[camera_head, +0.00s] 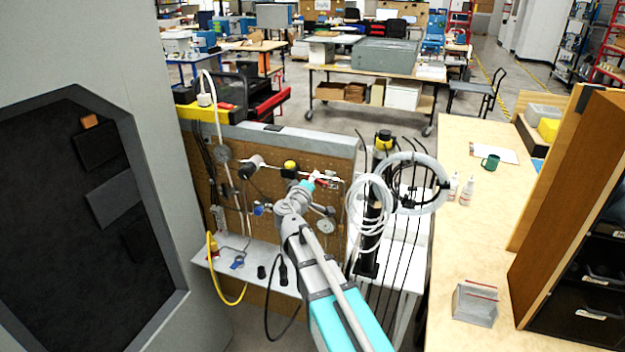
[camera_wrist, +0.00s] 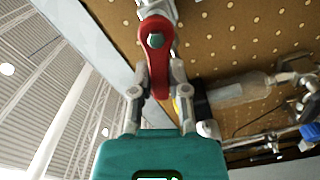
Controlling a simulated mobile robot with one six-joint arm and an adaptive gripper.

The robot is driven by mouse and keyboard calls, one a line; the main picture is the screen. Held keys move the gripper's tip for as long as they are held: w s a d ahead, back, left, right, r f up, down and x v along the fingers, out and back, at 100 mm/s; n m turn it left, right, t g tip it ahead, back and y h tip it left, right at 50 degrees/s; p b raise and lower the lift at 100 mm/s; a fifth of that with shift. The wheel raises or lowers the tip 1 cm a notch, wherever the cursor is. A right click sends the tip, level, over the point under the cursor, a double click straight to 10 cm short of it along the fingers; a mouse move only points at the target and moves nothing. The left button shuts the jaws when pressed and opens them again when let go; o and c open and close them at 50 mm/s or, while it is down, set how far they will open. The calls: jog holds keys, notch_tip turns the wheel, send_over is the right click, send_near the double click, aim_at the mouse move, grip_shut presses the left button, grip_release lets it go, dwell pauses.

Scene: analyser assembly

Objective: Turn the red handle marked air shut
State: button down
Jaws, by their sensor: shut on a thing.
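The red handle (camera_wrist: 155,52) sits on a silver valve body at the top of the wrist view, with a bolt at its pivot. Its length points down the picture, toward my gripper (camera_wrist: 160,80). The two grey fingers are closed on its free end, one on each side. The teal gripper body fills the bottom of that view. In the head view my gripper (camera_head: 314,182) reaches the upper right of the brown pegboard (camera_head: 265,160) and hides most of the handle. No air marking is readable.
Pipes, gauges and a blue-handled valve (camera_head: 259,209) are on the pegboard beside my arm. Coiled clear hoses (camera_head: 369,215) hang close on the right. A yellow hose (camera_head: 216,262) and a black cable lie below left. A wooden bench (camera_head: 462,225) stands further right.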

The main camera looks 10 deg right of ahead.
aim_at(322, 181)
jog(key=m, duration=0.2)
jog(key=r+m+p, duration=0.1)
jog(key=shift+s+d+r+m, duration=0.1)
jog(key=shift+s+d+m, duration=0.1)
jog(key=shift+d+m, duration=0.1)
jog(key=m, duration=0.3)
jog(key=shift+s+d+r+m+p, duration=0.25)
jog(key=shift+d+r+m+p, duration=0.05)
jog(key=shift+d+r+p, duration=0.1)
jog(key=m, duration=0.2)
jog(key=d+m, duration=0.1)
jog(key=shift+s+r+m, duration=0.2)
jog(key=shift+s+m, duration=0.1)
jog(key=shift+s+d+m+p, duration=0.15)
jog(key=shift+d+m, duration=0.1)
jog(key=shift+m, duration=0.5)
jog(key=shift+s+d+m+p, duration=0.1)
jog(key=shift+d+m+p, duration=0.1)
jog(key=shift+m, duration=0.55)
jog(key=c, duration=0.6)
grip_release()
jog(key=shift+r, duration=0.1)
